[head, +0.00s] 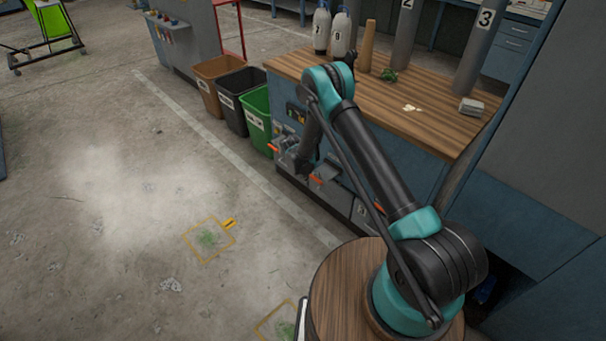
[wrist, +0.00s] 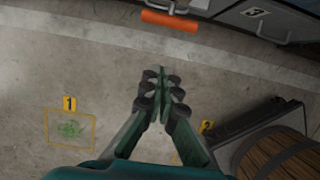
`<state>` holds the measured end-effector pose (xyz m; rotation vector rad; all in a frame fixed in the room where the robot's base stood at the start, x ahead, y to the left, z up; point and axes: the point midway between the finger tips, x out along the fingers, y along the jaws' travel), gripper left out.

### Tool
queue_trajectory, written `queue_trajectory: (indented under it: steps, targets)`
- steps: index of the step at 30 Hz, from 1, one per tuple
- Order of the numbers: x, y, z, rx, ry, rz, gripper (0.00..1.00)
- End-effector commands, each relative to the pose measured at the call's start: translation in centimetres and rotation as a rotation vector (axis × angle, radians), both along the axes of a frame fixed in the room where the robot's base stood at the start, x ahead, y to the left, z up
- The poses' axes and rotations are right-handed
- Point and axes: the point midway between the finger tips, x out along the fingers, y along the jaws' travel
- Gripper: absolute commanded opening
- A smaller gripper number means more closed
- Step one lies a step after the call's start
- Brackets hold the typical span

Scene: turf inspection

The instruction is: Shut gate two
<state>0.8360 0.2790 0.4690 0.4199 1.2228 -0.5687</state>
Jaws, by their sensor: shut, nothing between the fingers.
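The bench front (head: 395,175) carries several orange handles in the head view. One orange handle (head: 316,181) is just right of my gripper, and another (head: 275,149) is to its left. I cannot read a number two beside either. The wrist view shows one orange handle (wrist: 170,22) at the top, sticking out from the bench front, left of a panel marked 3 (wrist: 256,12). My gripper (wrist: 163,82) is shut and empty, pointing down over the floor, apart from that handle. In the head view my gripper (head: 302,166) is small and partly hidden by my arm.
Brown (head: 218,80), black (head: 243,98) and green (head: 258,120) bins stand left of the bench. Tubes marked 2 (head: 406,35) and 3 (head: 478,45) stand on its wooden top. A yellow floor frame (head: 192,241) surrounds a green patch. The floor at left is open.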

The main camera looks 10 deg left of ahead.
Motion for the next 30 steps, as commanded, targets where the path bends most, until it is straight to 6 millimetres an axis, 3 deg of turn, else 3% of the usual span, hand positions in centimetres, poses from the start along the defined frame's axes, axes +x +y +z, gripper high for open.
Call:
queue_trajectory:
  steps: [6, 15, 30]
  targets:
    - [0.9, -0.7, -3.8, 0.000, 0.000, -0.002, 0.00]
    - [3.6, -2.9, -4.2, 0.000, 0.001, -0.001, 0.00]
    - [4.1, -3.3, -4.3, 0.000, 0.000, -0.002, 0.00]
